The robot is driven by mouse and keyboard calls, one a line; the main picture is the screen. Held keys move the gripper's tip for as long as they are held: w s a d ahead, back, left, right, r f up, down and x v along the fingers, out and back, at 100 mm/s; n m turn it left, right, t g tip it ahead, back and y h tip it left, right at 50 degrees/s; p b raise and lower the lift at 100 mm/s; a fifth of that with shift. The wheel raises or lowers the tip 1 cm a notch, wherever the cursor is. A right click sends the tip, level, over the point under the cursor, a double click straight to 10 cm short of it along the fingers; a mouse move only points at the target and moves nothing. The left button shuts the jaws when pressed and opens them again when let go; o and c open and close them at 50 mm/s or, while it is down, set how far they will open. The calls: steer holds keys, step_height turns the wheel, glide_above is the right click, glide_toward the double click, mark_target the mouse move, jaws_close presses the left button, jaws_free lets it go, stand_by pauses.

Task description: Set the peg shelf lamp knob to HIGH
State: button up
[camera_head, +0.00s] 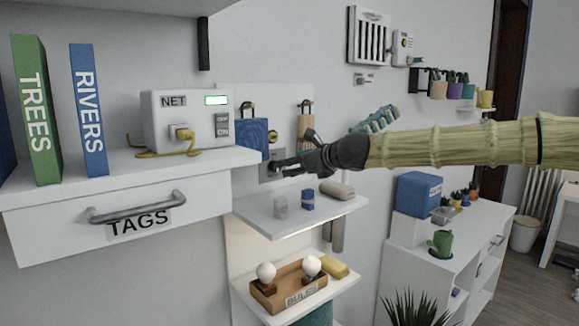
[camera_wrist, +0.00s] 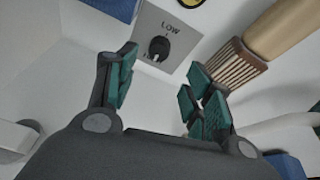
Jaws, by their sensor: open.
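The lamp knob (camera_wrist: 158,47) is a small black dial on a grey plate (camera_wrist: 177,22) marked LOW at its top. A second label at the plate's lower left is too small and partly covered to read. A pale mark shows on the knob's lower part; its exact setting is unclear. In the head view the plate (camera_head: 266,179) is on the wall above the small peg shelf (camera_head: 335,207), with the knob mostly behind my fingers. My gripper (camera_head: 291,161) is at the plate from the right. In the wrist view my gripper (camera_wrist: 160,84) is open and empty, fingers apart, the knob beyond them.
A blue hanging item (camera_head: 252,139) and a wooden brush (camera_head: 305,122) hang close around the plate. The TAGS drawer (camera_head: 130,215) projects at left.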

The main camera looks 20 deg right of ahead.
steer(key=shift+v, duration=2.3)
